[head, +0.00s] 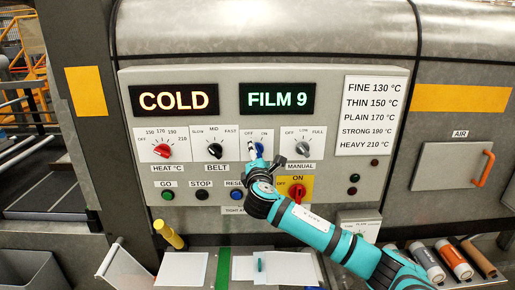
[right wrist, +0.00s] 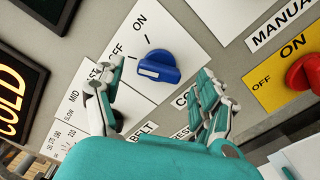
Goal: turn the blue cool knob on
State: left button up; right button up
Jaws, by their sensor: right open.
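The blue cool knob (head: 260,147) sits on the grey control panel, on a white plate with OFF and ON marks, partly covered by my gripper in the head view. In the right wrist view the blue knob (right wrist: 165,62) shows whole. Its white mark is at its left end, on the side nearer the OFF tick than the ON tick. My right gripper (head: 256,158) is open in front of the knob. In the right wrist view its fingers (right wrist: 160,80) stand apart to the left and right of the knob, with gaps and nothing held. My left gripper is not in view.
A red heat knob (head: 163,150), a black belt knob (head: 215,150) and a grey manual knob (head: 303,147) share the row. A red switch (head: 297,191) on yellow is below right, close to my arm. Buttons line the lower panel. The display (head: 178,100) reads COLD.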

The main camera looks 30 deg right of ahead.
jog(key=shift+x, duration=0.8)
jog(key=c, duration=1.2)
